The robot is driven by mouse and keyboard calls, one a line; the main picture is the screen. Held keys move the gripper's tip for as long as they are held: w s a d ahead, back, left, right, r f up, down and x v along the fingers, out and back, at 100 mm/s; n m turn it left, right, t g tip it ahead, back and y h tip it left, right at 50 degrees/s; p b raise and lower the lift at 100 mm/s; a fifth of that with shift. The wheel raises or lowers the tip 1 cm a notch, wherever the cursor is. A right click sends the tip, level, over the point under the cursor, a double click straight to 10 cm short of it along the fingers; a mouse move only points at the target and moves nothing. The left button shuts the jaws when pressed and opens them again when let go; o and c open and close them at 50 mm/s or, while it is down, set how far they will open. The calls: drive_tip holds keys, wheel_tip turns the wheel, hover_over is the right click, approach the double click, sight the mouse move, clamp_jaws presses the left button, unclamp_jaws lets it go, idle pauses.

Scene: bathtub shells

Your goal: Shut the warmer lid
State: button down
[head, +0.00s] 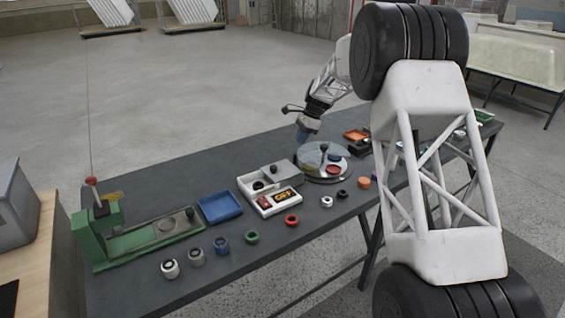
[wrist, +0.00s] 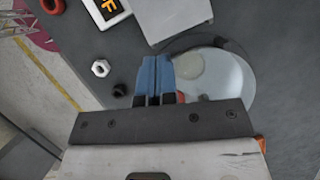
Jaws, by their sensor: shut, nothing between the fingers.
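The box's left part is uncovered, with a small dark round thing (head: 258,185) there. My gripper (head: 303,135) has blue fingers, shut and empty, above the table behind the box and the round dish. In the wrist view the fingers (wrist: 155,72) point toward the plate, apart from it.
The round dish (head: 336,177) with a clear cover stands right of the box, close to my fingers. A blue tray (head: 220,207) and a green fixture (head: 97,240) are to the left. Several coloured rings and nuts line the front edge, including a red ring (head: 291,220).

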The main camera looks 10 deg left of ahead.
drive_tip(key=shift+f, duration=0.1)
approach(278, 172)
drive_tip(key=f, duration=0.1)
drive_tip(key=d+f, duration=0.1)
drive_tip(key=f, duration=0.2)
drive_tip(key=shift+w+d+f, duration=0.35)
drive_tip(key=shift+d, duration=0.05)
drive_tip(key=shift+s+a+r, duration=0.1)
drive_tip(key=shift+s+a, duration=0.15)
drive_tip(key=shift+a, duration=0.2)
drive_tip(key=shift+s+a+r, duration=0.1)
drive_tip(key=shift+s+a, duration=0.15)
drive_tip(key=shift+a, duration=0.2)
drive_tip(key=shift+s+a, duration=0.45)
drive_tip(key=shift+a, duration=0.3)
